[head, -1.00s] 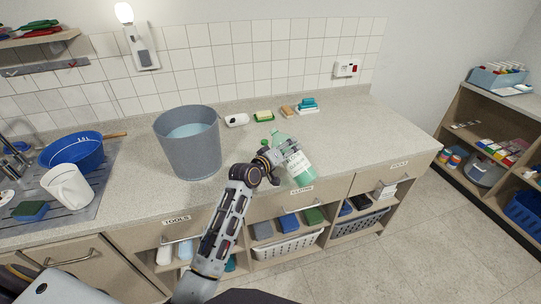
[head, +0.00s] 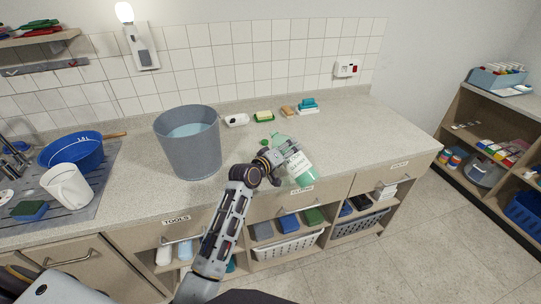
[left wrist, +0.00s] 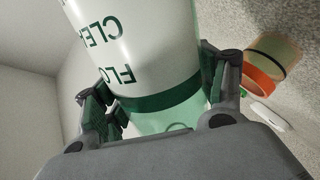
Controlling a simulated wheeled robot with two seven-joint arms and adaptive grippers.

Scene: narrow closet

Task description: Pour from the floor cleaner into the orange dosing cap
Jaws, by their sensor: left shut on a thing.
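The floor cleaner (head: 301,169) is a pale green bottle with a white label, above the front part of the counter in the head view. It is tilted, its narrower end towards the wall. My left gripper (head: 275,159) is shut around its body; in the left wrist view the fingers (left wrist: 160,105) sit on both sides of the bottle (left wrist: 145,50). An orange ring-shaped item with a pale inside, seemingly the dosing cap (left wrist: 260,82), shows beyond the right finger, apart from the bottle. I cannot make it out in the head view. My right gripper is not in view.
A grey bucket (head: 189,145) stands left of my gripper. A green cap-like item (head: 264,142) lies behind it. A white jug (head: 67,186) and blue basin (head: 72,151) stand at left. The counter's right part is clear.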

